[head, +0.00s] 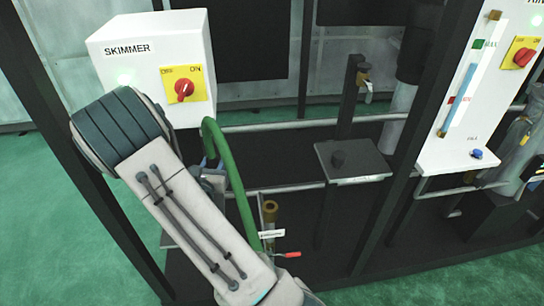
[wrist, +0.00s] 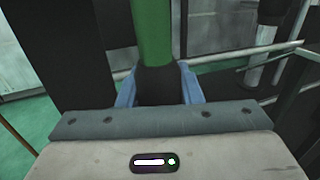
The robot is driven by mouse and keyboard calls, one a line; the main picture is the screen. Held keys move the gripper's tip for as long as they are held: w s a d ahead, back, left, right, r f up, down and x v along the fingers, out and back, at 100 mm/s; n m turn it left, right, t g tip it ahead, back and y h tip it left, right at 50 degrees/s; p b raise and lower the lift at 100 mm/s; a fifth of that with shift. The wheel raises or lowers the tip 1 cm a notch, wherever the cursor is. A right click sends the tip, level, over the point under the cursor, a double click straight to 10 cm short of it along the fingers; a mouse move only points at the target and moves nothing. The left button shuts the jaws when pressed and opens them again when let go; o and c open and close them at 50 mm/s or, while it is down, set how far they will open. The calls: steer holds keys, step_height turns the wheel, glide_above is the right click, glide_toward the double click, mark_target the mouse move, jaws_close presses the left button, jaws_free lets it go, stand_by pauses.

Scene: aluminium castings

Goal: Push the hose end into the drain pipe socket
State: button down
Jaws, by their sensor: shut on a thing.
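The green hose (head: 236,178) rises from my gripper (head: 211,163), arches over and runs down behind my forearm in the head view. In the wrist view my gripper (wrist: 157,86) has its blue fingers on both sides of the hose's dark end cuff (wrist: 158,82), with the green hose (wrist: 154,30) rising above it. The mouth of the hose end is hidden by my gripper. An upright brownish pipe (head: 270,212), which looks like the drain pipe socket, stands right of the hose and apart from my gripper. Its upper end shows; its lower part is partly hidden.
A white SKIMMER box (head: 150,62) with a red switch stands behind my arm. A red valve handle (head: 291,254) and a small white label (head: 271,233) sit near the pipe. A dark plate (head: 350,162), grey rails and black frame posts (head: 408,130) stand to the right.

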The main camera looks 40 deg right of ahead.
steer(key=s+d+m+g+h+p, duration=0.2)
steer(key=s+d+m+g+h, duration=0.2)
steer(key=s+d+m+g, duration=0.8)
step_height(320, 180, down, 7)
steer(key=w+d+n+b, duration=0.1)
steer(key=n+b, duration=0.2)
steer(key=b, duration=0.2)
steer(key=shift+d+g, duration=0.3)
steer(key=shift+a, duration=0.2)
stand_by(0.5)
steer(key=shift+f+b, duration=1.9)
steer(key=shift+f, duration=0.45)
steer(key=c, duration=0.9)
jaws_free()
steer(key=shift+a, duration=0.1)
steer(key=a, duration=1.3)
steer(key=shift+w+a+b, duration=0.15)
steer(key=shift+a+b, duration=0.15)
steer(key=shift+b, duration=0.05)
